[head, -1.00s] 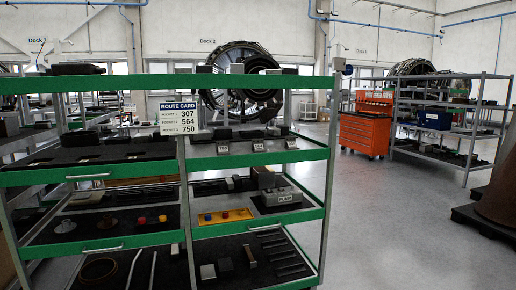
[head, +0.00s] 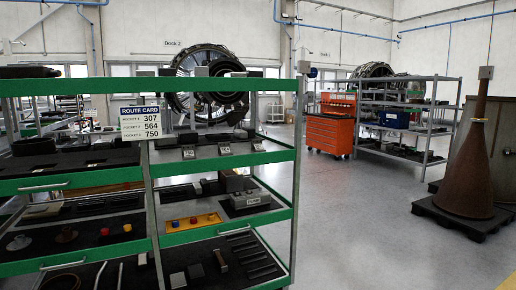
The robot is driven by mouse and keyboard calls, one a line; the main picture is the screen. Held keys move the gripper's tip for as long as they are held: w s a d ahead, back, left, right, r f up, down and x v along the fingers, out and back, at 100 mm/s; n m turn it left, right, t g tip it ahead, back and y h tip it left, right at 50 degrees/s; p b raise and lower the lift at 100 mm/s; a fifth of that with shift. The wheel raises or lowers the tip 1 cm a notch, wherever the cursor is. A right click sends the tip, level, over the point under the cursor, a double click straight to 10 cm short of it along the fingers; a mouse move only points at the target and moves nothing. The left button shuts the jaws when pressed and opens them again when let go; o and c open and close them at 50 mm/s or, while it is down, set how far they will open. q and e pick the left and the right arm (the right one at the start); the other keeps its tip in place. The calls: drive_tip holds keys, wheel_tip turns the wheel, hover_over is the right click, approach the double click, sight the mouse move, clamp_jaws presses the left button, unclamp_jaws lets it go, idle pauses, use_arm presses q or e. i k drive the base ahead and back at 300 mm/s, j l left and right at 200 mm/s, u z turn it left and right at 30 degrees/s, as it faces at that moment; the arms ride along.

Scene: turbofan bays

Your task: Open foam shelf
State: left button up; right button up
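A green-framed shelf rack (head: 222,161) fills the left and middle of the head view. Its tiers hold black foam beds with parts set in them; the lowest foam tier (head: 206,250) is cut off by the bottom edge. Silver bar handles show on the left fronts, one on the middle tier (head: 43,187) and one lower down (head: 63,264). I cannot tell which tier is the foam shelf to open. Neither of my grippers is in view.
An orange tool cabinet (head: 330,132) and a grey shelf unit (head: 402,145) stand further back. A rusty brown cone (head: 467,170) stands on a black pallet (head: 459,215) at the right. The grey floor (head: 365,235) between rack and pallet is open.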

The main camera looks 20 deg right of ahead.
sight(34, 166)
drive_tip(key=i+u, duration=0.15)
drive_tip(key=i, duration=0.55)
drive_tip(key=i+l+u, duration=0.2)
drive_tip(key=i, duration=0.55)
drive_tip(key=j, duration=0.1)
